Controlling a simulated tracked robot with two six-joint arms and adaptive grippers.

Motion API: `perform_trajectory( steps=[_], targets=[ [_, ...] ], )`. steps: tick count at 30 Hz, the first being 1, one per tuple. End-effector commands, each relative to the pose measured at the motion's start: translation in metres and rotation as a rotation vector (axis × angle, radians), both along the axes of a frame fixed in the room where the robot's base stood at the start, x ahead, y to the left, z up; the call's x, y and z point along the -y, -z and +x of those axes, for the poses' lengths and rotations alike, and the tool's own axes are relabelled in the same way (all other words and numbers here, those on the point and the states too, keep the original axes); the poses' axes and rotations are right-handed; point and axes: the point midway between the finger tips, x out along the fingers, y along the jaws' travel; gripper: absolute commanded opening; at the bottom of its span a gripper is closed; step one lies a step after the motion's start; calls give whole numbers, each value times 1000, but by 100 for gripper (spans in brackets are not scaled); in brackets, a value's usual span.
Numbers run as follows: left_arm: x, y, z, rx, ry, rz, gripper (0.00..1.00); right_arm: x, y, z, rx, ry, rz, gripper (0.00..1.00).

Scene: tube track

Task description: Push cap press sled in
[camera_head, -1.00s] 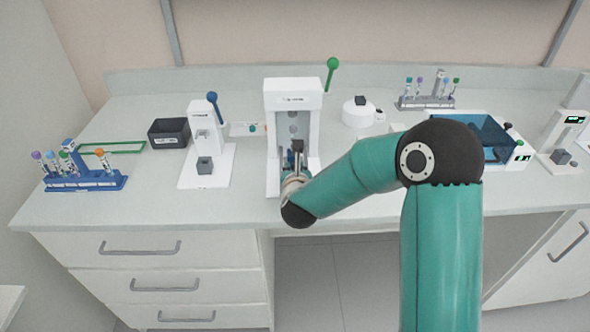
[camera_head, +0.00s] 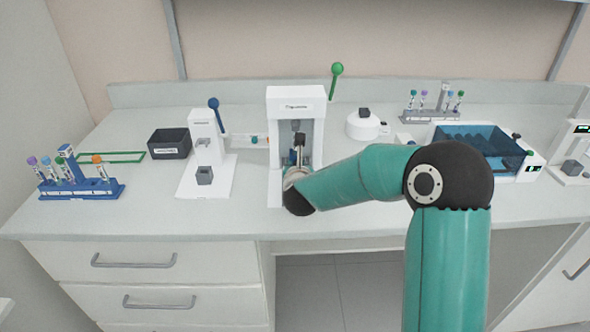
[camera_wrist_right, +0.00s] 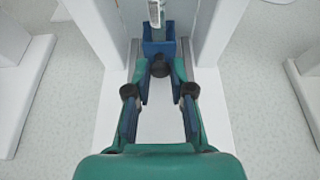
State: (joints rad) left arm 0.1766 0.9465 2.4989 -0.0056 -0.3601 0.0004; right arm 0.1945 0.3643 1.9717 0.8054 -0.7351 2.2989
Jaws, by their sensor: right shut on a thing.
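The cap press (camera_head: 297,93) is a white upright frame with a green-knobbed lever (camera_head: 336,70) at its right side. Its blue sled (camera_wrist_right: 159,44) sits between the press walls in the right wrist view, with a tube (camera_wrist_right: 156,12) standing in it. A dark round knob (camera_wrist_right: 160,67) is on the sled's near side. My right gripper (camera_wrist_right: 160,78) is low in the press opening, its fingers closed in on the knob from both sides. In the head view my arm and wrist partly hide the sled. My left gripper is not in view.
A smaller white press with a blue lever (camera_head: 214,104) and a black bin (camera_head: 169,142) stand left of the press. A blue tube rack (camera_head: 82,189) is at far left. A round white device (camera_head: 363,126) and a blue-lidded box (camera_head: 478,150) stand right.

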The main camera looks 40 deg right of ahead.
Motion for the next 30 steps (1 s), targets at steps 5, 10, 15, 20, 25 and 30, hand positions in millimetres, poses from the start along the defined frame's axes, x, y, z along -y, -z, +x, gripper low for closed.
perform_trajectory(
  steps=[5,10,15,20,25,30],
  targets=[
    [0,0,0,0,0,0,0,2,-4,1,8,2,-4,36],
    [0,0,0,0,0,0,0,2,-3,1,6,3,-3,46],
    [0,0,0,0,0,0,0,2,-2,0,5,3,-3,46],
    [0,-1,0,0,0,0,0,-3,-6,-5,6,1,-4,46],
    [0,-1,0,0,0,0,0,-16,-16,-24,7,2,-4,46],
    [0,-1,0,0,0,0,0,-35,-29,-51,8,-1,-4,46]
  ],
)
